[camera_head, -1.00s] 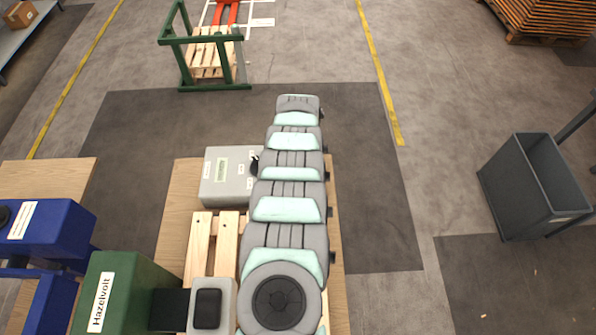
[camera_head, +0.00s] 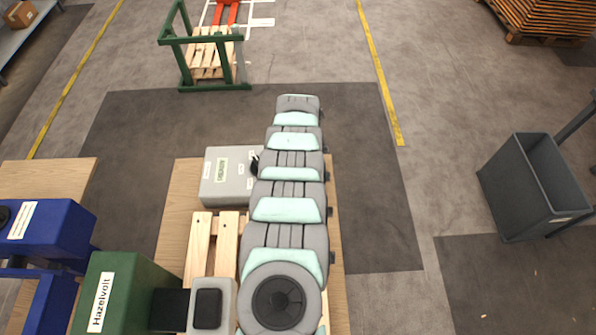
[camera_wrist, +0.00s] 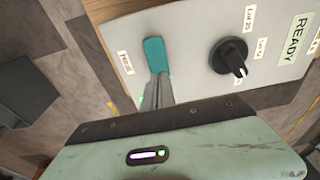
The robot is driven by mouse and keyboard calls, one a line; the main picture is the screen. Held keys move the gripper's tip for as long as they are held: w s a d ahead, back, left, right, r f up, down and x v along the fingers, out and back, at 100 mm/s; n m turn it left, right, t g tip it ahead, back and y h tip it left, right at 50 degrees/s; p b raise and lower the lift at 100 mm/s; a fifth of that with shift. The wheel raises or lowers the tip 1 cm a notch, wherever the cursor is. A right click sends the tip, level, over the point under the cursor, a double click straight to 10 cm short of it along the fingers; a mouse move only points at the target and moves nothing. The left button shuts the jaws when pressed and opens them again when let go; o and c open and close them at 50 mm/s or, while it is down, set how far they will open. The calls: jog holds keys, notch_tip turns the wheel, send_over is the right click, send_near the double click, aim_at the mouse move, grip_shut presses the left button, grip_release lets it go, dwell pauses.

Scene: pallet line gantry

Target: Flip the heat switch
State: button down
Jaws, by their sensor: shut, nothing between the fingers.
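The grey control box (camera_head: 222,185) stands on the wooden bench in the head view, partly covered by my arm. In the wrist view its pale panel (camera_wrist: 195,25) fills the upper middle. A small white label (camera_wrist: 126,63), too small to read surely, sits on the panel's left. My gripper (camera_wrist: 155,58) is shut and empty, its teal-tipped fingers over the panel just right of that label. I cannot make out the heat switch; the fingers may hide it. I cannot tell whether the tips touch the panel. The head view does not show the fingers.
A black rotary knob (camera_wrist: 230,58) is right of my fingers, beside small labels and a READY sign (camera_wrist: 293,40). A wooden pallet (camera_head: 212,240) and a green Hazelvolt machine (camera_head: 125,295) are near the box. A grey bin (camera_head: 535,185) stands far right.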

jog(key=shift+f+b, duration=1.05)
jog(key=shift+f, duration=0.45)
dwell(0.8)
jog(key=shift+r, duration=0.15)
jog(key=shift+s+r+p, duration=0.15)
jog(key=shift+r+p, duration=0.35)
jog(key=shift+p, duration=0.15)
notch_tip(320, 180, up, 6)
jog(key=p, duration=0.4)
jog(key=shift+f+p, duration=0.1)
jog(key=shift+p, duration=0.25)
